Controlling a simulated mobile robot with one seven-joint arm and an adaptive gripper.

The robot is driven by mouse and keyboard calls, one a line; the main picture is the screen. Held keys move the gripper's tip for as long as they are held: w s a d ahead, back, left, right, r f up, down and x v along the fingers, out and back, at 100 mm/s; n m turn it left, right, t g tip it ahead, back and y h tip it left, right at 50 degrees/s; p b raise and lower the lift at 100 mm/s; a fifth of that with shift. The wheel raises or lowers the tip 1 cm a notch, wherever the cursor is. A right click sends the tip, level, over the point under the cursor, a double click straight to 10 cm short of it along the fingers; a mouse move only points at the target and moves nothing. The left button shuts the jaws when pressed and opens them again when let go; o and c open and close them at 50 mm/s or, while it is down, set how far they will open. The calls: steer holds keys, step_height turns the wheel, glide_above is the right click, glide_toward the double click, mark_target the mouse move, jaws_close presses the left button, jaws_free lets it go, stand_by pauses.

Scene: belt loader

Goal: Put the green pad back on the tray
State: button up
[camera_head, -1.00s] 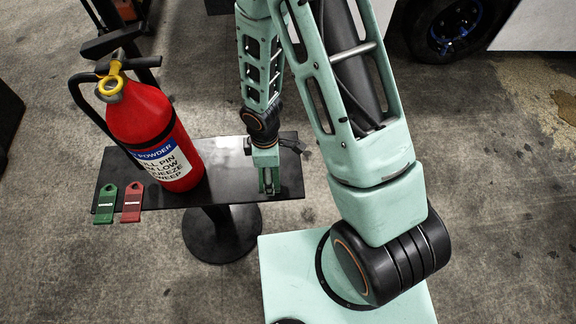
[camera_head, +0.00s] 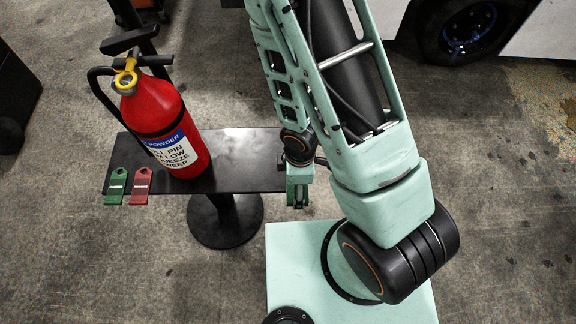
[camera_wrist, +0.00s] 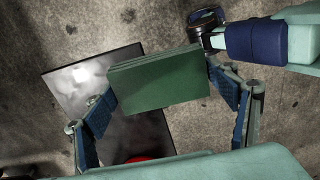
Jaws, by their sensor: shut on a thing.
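My gripper (camera_wrist: 165,97) is shut on the green pad (camera_wrist: 158,80), a dark green block held between its two blue-lined fingers. In the head view my gripper (camera_head: 298,198) hangs at the front right corner of the black tray (camera_head: 240,165). The pad is too small and shaded to make out clearly there. In the wrist view the tray (camera_wrist: 148,137) shows behind and below the pad, which covers part of it. I cannot tell how high the pad is above the tray.
A red fire extinguisher (camera_head: 165,125) stands on the tray's left half. A green tag (camera_head: 116,187) and a red tag (camera_head: 141,186) are at the tray's front left edge. The tray's right half is bare. A wheeled vehicle (camera_head: 465,30) stands at the back right.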

steer(key=shift+w+f+b, duration=0.4)
steer(key=shift+b, duration=0.15)
steer(key=w+b, duration=0.1)
steer(key=b, duration=0.2)
steer(key=f+b, duration=0.1)
steer(key=b, duration=0.2)
steer(key=shift+w+a, duration=0.25)
steer(key=shift+w, duration=0.1)
steer(key=shift+w+b, duration=0.2)
steer(key=shift+b, duration=0.75)
steer(key=b, duration=0.2)
steer(key=shift+w+d+r+b, duration=0.1)
steer(key=shift+d+b, duration=0.1)
steer(key=shift+b, duration=0.1)
steer(key=w+f, duration=0.2)
steer(key=w, duration=0.1)
steer(key=w+a+f, duration=0.1)
steer(key=w+f, duration=0.1)
steer(key=w, duration=0.1)
steer(key=w+f+b, duration=0.1)
steer(key=w+f, duration=0.1)
steer(key=f, duration=0.1)
steer(key=shift+w+a, duration=0.35)
steer(key=shift+w, duration=0.05)
steer(key=shift+w+f, duration=0.25)
steer(key=shift+f, duration=0.1)
steer(key=shift+f+b, duration=0.45)
steer(key=shift+f, duration=0.95)
steer(key=shift+f, duration=0.1)
